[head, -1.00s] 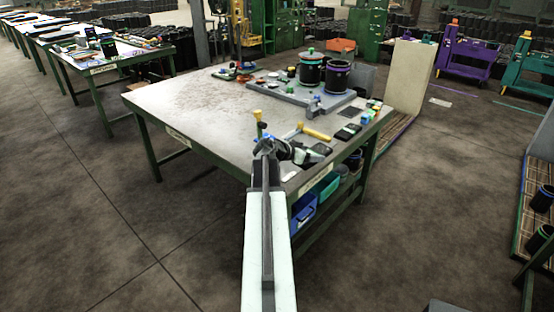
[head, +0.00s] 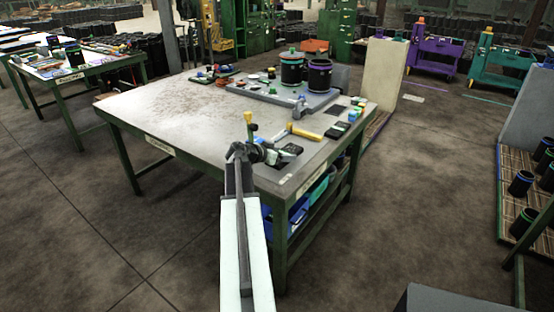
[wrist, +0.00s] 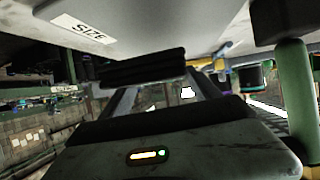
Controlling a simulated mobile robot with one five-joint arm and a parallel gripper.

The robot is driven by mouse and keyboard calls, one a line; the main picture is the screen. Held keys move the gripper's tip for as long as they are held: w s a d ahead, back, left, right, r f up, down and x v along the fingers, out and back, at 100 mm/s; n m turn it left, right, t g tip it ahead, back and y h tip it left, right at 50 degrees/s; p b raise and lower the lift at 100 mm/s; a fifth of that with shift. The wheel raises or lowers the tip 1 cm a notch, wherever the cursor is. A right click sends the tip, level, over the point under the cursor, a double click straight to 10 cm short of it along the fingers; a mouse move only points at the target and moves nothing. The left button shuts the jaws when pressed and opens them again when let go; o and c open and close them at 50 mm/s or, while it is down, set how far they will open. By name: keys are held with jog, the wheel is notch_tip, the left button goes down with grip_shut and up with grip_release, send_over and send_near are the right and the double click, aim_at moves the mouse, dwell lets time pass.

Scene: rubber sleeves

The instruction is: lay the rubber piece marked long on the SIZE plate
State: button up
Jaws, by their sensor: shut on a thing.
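My gripper (wrist: 160,78) is shut on a black, ribbed rubber piece (wrist: 145,66), held across the fingertips in the wrist view. No mark can be read on it. The white SIZE plate (wrist: 83,27) lies on a grey surface at the upper left of the wrist view, apart from the piece. In the head view my gripper (head: 268,154) is at the near right corner of the workbench (head: 180,110). The held piece is too small and dark there to make out clearly.
A yellow-handled tool (head: 305,132) and small dark items lie by the corner. Blue bins (head: 268,222) sit under the bench. The bench's left half is mostly clear.

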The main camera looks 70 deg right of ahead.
jog(key=w+d, duration=0.3)
jog(key=shift+d+f, duration=0.1)
jog(key=shift+f, duration=0.1)
notch_tip(320, 180, down, 4)
jog(key=b, duration=0.4)
jog(key=shift+s, duration=0.1)
jog(key=shift+r, duration=0.25)
jog(key=o, duration=2.1)
jog(key=shift+f, duration=0.1)
